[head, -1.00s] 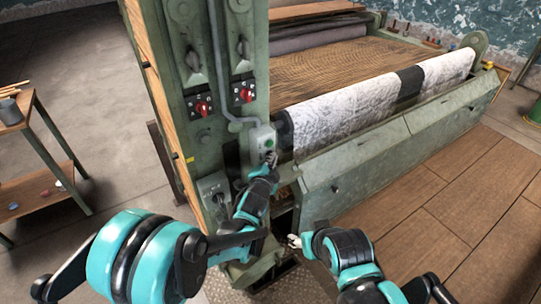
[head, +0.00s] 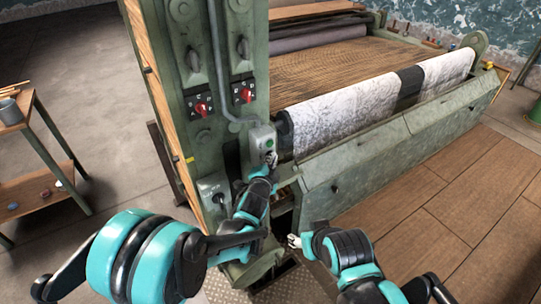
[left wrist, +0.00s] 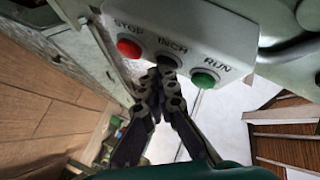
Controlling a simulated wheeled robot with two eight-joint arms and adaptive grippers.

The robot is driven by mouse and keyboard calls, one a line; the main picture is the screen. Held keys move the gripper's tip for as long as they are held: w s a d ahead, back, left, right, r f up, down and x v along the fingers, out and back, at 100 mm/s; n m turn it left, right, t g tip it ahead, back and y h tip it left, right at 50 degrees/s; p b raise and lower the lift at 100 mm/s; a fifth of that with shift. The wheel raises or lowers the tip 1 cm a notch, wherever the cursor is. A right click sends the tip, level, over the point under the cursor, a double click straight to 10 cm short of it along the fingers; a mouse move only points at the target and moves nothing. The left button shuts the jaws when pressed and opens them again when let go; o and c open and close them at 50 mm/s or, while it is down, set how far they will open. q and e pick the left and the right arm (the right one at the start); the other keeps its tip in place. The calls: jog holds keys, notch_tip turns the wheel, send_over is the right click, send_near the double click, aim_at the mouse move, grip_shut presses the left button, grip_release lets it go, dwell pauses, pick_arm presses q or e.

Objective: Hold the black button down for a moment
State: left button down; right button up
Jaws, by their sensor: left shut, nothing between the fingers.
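A pale control box (left wrist: 185,28) fills the top of the left wrist view, with a red STOP button (left wrist: 129,48), a black INCH button (left wrist: 167,61) and a green RUN button (left wrist: 204,80). In the head view the box (head: 262,136) sits on the green machine post. My left gripper (left wrist: 164,76) is shut and empty, its tips at the black button and partly covering it. Whether they touch or press it I cannot tell. In the head view my left gripper (head: 270,160) is just below the box. My right gripper (head: 293,241) is low, away from the box; its jaws are too small to read.
The green post carries red rotary switches (head: 201,109) and a conduit above the box. A roller with white patterned cloth (head: 370,100) lies right of it. A wooden trolley (head: 38,185) stands left.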

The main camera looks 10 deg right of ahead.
pick_arm(q)
jog(key=shift+s, duration=0.1)
dwell(0.4)
jog(key=shift+s+d, duration=0.3)
jog(key=shift+s, duration=0.45)
jog(key=shift+s+d+b, duration=0.15)
jog(key=shift+s+d, duration=0.15)
jog(key=shift+s, duration=0.5)
jog(key=shift+s+d+b, duration=0.1)
jog(key=shift+s+d, duration=0.2)
jog(key=shift+s, duration=0.5)
jog(key=shift+s+d+b, duration=0.15)
jog(key=shift+s+d, duration=0.15)
jog(key=shift+s, duration=0.5)
